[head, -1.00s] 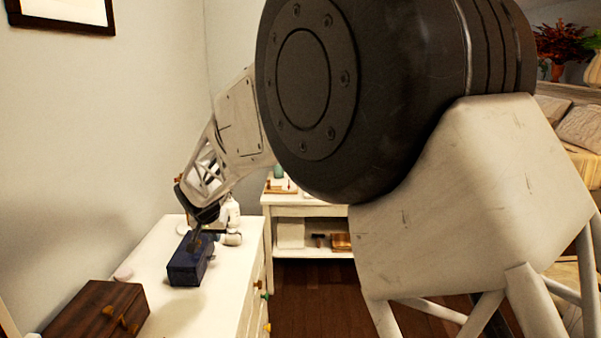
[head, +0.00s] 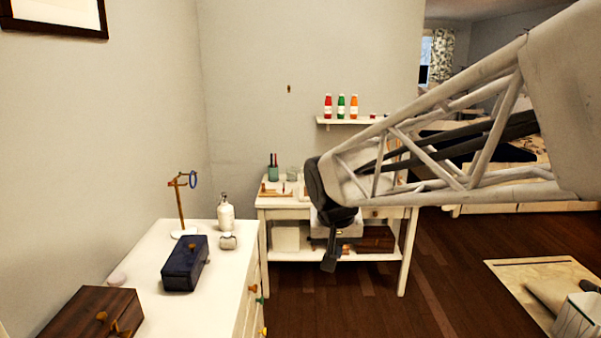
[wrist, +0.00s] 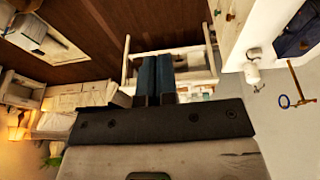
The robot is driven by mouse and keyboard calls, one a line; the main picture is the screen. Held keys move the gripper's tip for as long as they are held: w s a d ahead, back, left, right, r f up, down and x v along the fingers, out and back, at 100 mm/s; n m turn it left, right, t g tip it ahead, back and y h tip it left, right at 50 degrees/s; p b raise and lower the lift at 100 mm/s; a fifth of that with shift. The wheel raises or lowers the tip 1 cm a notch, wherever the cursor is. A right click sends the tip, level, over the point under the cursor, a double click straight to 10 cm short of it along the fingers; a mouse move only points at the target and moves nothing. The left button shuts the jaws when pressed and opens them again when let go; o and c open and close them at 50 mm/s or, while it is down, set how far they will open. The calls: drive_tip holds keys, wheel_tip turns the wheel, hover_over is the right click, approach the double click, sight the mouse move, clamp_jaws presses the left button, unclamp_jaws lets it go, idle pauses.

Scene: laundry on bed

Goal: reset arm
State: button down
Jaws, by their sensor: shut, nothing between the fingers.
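My gripper (head: 329,262) hangs pointing down in the head view, in front of the white side table and to the right of the white dresser. It is shut and empty. In the wrist view the two blue-grey fingers of my gripper (wrist: 156,75) lie side by side. The dark blue box (head: 185,265) stands on the white dresser (head: 215,300), apart from my gripper. My arm reaches in from the right of the head view.
A brown wooden box (head: 88,314), a stand with a blue ring (head: 193,180) and a white bottle (head: 225,212) are on the dresser. The white side table (head: 403,260) is behind my gripper. A wall shelf (head: 350,121) holds several bottles. Open wooden floor (head: 400,305) lies at right.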

drive_tip(key=s+d+f, duration=0.1)
drive_tip(key=s+d, duration=0.4)
drive_tip(key=s, duration=0.6)
drive_tip(key=s+d+f, duration=0.2)
drive_tip(key=s+d, duration=0.4)
drive_tip(key=s, duration=0.5)
drive_tip(key=shift+s+d+f+g, duration=0.25)
drive_tip(key=shift+s+g, duration=0.05)
